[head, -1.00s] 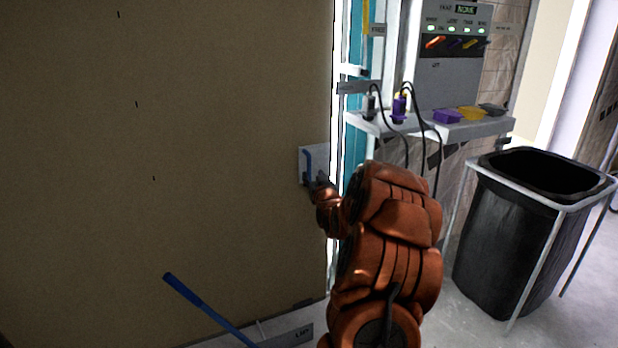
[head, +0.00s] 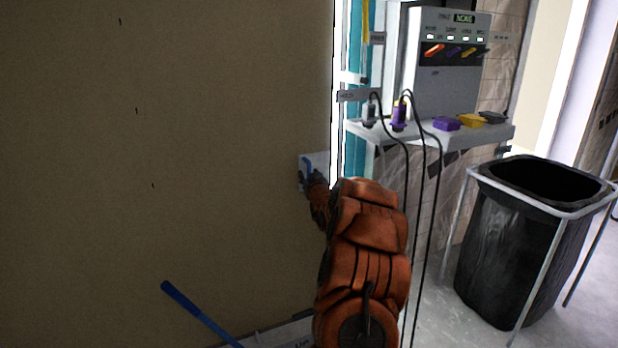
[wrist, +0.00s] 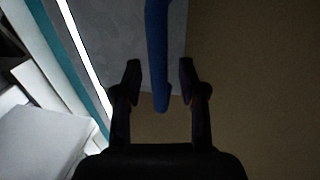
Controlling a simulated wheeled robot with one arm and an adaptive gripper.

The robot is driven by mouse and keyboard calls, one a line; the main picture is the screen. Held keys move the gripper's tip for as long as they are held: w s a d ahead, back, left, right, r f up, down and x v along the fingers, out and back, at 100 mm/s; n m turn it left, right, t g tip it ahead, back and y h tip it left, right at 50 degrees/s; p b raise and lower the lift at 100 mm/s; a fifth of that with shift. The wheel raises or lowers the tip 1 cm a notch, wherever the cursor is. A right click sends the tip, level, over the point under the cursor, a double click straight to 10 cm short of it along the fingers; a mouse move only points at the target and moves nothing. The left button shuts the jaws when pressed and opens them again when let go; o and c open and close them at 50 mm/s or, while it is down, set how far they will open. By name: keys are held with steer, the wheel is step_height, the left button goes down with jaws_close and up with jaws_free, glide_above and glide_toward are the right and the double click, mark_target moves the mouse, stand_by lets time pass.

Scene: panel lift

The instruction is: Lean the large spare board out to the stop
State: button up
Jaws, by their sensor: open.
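The large board (head: 190,130) is a tan panel that fills the left half of the head view. A blue handle (head: 307,163) on a pale plate (head: 322,160) sits near its right edge. In the wrist view the blue handle (wrist: 157,60) hangs down between the two dark fingers of my gripper (wrist: 160,75). My gripper is open, with a gap showing on each side of the handle. In the head view my gripper (head: 309,178) is at the handle, and its fingers are small and partly hidden there.
A blue lever (head: 200,312) stands low in front of the board, by a labelled base. To the right are a shelf (head: 450,138) with bottles, cables and small trays, a grey dispenser box (head: 450,75), and a black bin (head: 520,240) in a metal frame.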

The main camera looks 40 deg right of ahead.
steer(key=shift+w+d, duration=0.1)
jaws_close()
stand_by(0.4)
stand_by(0.4)
